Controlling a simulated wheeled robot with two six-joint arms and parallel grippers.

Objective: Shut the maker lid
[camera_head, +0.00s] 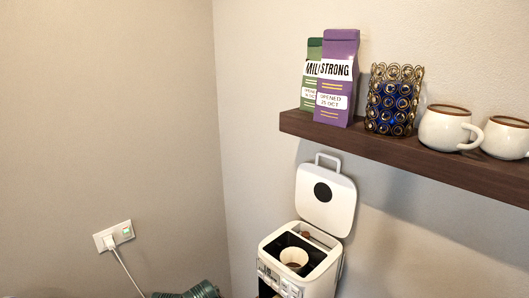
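The white coffee maker (325,267) stands at the bottom middle, below the shelf, and its lower part is cut off by the frame edge. Its lid (340,208) is open and stands up at the back, with a dark round patch on its inner face and a handle loop (328,160) on top. The open top shows a dark cavity with a light filter cone (294,257) in it. A small brown thing shows near the back of the opening. Neither of my grippers is in view.
A dark wooden shelf (400,156) juts out above the maker, holding a green bag (311,90), a purple bag (338,95), a wire holder with blue inside (392,98) and two mugs (443,128). A wall socket (114,236) with a plugged cord is at left. A dark green object (190,292) shows below.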

